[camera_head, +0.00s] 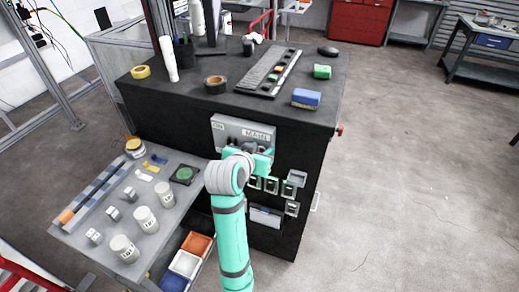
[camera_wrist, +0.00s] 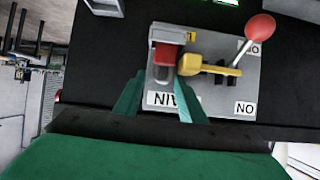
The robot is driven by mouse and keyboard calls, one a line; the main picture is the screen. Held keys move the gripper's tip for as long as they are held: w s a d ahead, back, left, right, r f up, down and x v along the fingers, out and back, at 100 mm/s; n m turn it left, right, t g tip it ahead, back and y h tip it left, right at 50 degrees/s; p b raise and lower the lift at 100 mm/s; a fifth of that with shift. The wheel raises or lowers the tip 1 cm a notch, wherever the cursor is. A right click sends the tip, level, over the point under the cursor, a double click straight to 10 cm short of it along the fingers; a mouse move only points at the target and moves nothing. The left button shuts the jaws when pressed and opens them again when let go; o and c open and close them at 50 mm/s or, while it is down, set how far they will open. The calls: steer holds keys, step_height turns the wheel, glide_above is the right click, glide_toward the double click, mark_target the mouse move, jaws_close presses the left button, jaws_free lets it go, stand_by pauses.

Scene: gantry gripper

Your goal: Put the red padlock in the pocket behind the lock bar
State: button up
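The grey switch panel (camera_head: 243,127) is on the front face of the black cabinet. In the wrist view, the panel (camera_wrist: 215,95) shows upside down. A red block, apparently the padlock (camera_wrist: 164,53), sits in a grey pocket at the panel's left part. A yellow bar (camera_wrist: 200,66) lies right beside it. A lever with a red ball knob (camera_wrist: 260,27) extends from the panel. My gripper (camera_wrist: 160,80) has its two teal fingers apart, tips just below the red block, with grey panel showing between them. In the head view, my gripper (camera_head: 262,158) hides most of the panel's lower part.
Small boxes (camera_head: 271,186) are mounted below the panel. A grey side table (camera_head: 160,210) with jars and small parts stands left. Orange, white and blue bins (camera_head: 185,263) are beneath it. Tape rolls, blocks and a tray (camera_head: 268,75) lie on the cabinet top. The floor on the right is clear.

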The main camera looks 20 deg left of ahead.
steer(key=shift+s+a, duration=0.1)
steer(key=shift+a, duration=0.25)
steer(key=shift+s+a+r, duration=0.1)
steer(key=shift+r, duration=0.15)
steer(key=shift+v, duration=5.85)
steer(key=s+d+f+n+y, duration=0.1)
steer(key=s+d+f, duration=0.25)
steer(key=f, duration=0.35)
steer(key=s+d+f+n+t, duration=0.15)
steer(key=d+f, duration=0.25)
steer(key=f, duration=0.4)
steer(key=s+d+f+n+y, duration=0.1)
steer(key=s+d+f, duration=0.25)
steer(key=f, duration=0.35)
steer(key=s+d+m, duration=0.1)
steer(key=s+d, duration=0.3)
steer(key=s, duration=0.9)
steer(key=s+d+m+t+h, duration=0.1)
steer(key=s+d, duration=0.4)
steer(key=s, duration=0.8)
steer(key=shift+f+m+h, duration=0.3)
steer(key=shift+f+m, duration=0.2)
steer(key=shift+m, duration=0.05)
